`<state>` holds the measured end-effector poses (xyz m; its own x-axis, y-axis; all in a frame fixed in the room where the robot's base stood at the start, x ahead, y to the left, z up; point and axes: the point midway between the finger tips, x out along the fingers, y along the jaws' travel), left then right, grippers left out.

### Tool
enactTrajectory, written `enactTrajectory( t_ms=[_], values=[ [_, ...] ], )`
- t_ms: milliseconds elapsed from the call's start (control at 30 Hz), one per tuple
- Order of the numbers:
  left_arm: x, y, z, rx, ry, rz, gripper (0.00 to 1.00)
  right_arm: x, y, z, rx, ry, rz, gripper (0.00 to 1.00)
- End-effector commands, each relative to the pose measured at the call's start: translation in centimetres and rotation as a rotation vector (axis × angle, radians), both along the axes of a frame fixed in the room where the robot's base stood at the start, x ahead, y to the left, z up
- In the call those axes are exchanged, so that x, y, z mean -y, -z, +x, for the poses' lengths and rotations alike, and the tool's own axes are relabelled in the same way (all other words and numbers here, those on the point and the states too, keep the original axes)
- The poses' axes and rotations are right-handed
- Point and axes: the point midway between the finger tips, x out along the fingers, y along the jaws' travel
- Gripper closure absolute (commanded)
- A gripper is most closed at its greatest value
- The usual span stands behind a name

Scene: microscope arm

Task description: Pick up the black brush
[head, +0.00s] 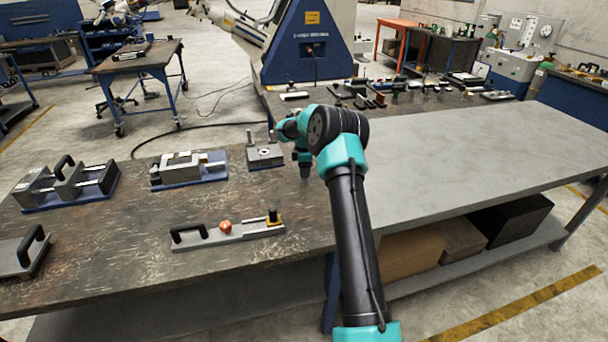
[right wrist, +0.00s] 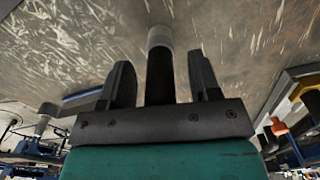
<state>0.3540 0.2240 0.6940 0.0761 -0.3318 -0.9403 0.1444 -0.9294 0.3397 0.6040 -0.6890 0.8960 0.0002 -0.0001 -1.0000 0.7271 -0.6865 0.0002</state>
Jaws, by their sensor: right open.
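My right gripper (head: 304,170) hangs low over the dark worn table, right of the small grey block with posts, mostly hidden behind its own arm. In the right wrist view its two black fingers (right wrist: 160,72) are apart. A black cylinder with a grey end (right wrist: 160,45) lies between them, with a visible gap to each finger. It is probably the black brush, but its full shape is hidden behind the gripper's palm. I cannot make it out for sure in the head view. My left gripper is not in view.
A grey plate with a black handle and orange knob (head: 226,227) lies at the table's front. A small grey block with posts (head: 264,155), a vise on a blue base (head: 188,170) and a black-handled fixture (head: 66,186) stand behind. The grey bench (head: 480,150) at right is clear.

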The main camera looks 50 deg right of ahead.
Motion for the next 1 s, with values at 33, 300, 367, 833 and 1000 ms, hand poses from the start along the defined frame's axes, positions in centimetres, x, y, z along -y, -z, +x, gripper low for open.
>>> enactTrajectory(
  t_ms=[33,300,367,833,1000],
  values=[
    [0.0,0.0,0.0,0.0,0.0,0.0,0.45,0.0,-0.01,0.0,0.0,0.0,0.0,0.43],
    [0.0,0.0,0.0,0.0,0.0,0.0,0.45,-0.01,-0.01,0.01,0.0,0.0,0.0,0.66],
    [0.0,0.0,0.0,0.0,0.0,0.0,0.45,-0.01,-0.01,0.01,0.0,0.0,0.0,0.72],
    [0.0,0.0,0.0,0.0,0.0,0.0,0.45,0.0,-0.04,0.01,0.0,0.0,0.0,0.98],
    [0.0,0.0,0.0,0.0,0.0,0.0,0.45,0.01,-0.48,0.03,0.001,0.0,-0.001,0.98]
  ],
)
